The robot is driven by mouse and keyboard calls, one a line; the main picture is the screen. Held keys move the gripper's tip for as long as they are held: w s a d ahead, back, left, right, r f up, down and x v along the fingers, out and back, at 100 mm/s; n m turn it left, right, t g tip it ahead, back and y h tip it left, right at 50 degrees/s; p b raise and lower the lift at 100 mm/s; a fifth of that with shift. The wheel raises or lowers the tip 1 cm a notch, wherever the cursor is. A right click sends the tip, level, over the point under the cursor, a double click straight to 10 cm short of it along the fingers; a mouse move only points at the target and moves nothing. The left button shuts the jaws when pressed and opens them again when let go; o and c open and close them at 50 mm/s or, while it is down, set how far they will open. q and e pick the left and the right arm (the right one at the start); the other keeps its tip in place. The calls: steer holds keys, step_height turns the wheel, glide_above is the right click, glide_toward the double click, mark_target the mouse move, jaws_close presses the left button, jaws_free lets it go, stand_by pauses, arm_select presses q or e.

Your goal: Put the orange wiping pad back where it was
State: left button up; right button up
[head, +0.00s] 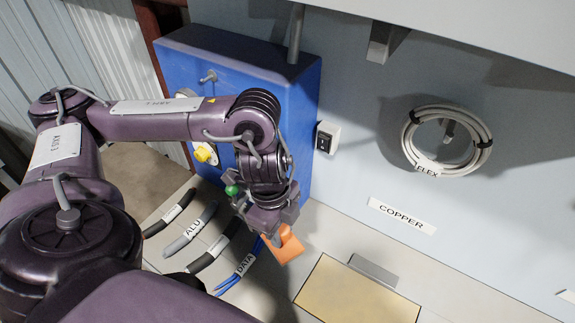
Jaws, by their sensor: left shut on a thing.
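The orange wiping pad (286,246) is held in my left gripper (275,226), which points down over the bench. The gripper is shut on the pad's upper part, and the pad hangs tilted. It appears close to the bench top, but I cannot tell whether it touches. The pad is left of and behind a yellowish flat panel (350,293) set on the bench. My right gripper is not in view.
Labelled cable pieces lie left of the pad, including a blue DATA bundle (237,276) and a grey ALU piece (190,230). A blue cabinet (232,62) stands behind the arm. A white cable coil (447,171) hangs on the wall above the COPPER label (401,216).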

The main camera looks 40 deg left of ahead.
arm_select(q)
steer(key=shift+s+a+f, duration=0.1)
steer(key=shift+s+f, duration=0.1)
steer(key=shift+f, duration=0.05)
steer(key=f+b, duration=0.4)
steer(key=f, duration=0.1)
steer(key=shift+s+f, duration=0.2)
steer(key=shift+f, duration=0.05)
steer(key=shift+w+f+b, duration=0.2)
steer(key=shift+f+b, duration=2.05)
steer(key=shift+f, duration=4.75)
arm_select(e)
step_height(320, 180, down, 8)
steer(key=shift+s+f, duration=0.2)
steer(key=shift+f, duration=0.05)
arm_select(q)
steer(key=o, duration=1)
steer(key=shift+f, duration=0.1)
steer(key=shift+c, duration=0.2)
